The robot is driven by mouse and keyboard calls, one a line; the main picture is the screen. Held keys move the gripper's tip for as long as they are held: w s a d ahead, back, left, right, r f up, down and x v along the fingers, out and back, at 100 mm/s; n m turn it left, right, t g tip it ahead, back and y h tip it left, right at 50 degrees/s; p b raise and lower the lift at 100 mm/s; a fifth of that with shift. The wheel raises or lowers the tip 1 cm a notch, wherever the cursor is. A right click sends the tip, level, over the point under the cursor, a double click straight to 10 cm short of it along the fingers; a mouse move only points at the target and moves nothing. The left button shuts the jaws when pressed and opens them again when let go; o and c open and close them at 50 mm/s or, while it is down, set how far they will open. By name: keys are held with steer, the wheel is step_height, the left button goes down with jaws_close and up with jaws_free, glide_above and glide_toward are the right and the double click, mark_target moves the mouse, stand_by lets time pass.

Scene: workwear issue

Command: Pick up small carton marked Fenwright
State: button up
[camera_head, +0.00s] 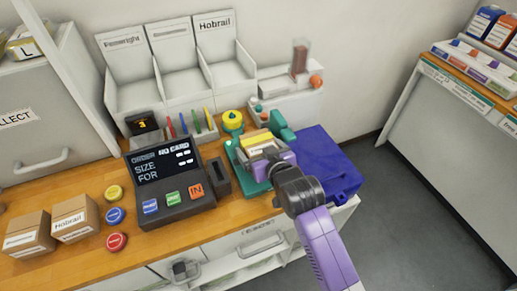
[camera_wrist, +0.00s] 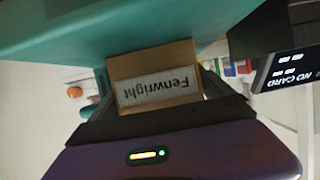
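A small brown carton (camera_wrist: 155,75) with a white label reading Fenwright fills the middle of the wrist view, its print upside down. My gripper (camera_wrist: 156,95) has one finger along each side of it. The fingers look very close to its sides, but I cannot tell whether they press on it. The carton's edge meets a teal surface (camera_wrist: 90,28). In the head view my gripper (camera_head: 268,156) is low over the teal stand (camera_head: 240,160) at the counter's right end. There the gripper largely hides what it surrounds.
An order terminal (camera_head: 168,182) stands left of the stand. Two brown cartons, one marked Hobrail (camera_head: 74,218), sit at the far left beside coloured buttons (camera_head: 115,215). A blue bin (camera_head: 325,165) is right of the gripper. White bins (camera_head: 180,80) stand behind.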

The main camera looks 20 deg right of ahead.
steer(key=c, duration=1.1)
steer(key=shift+c, duration=1.2)
steer(key=shift+r, duration=0.15)
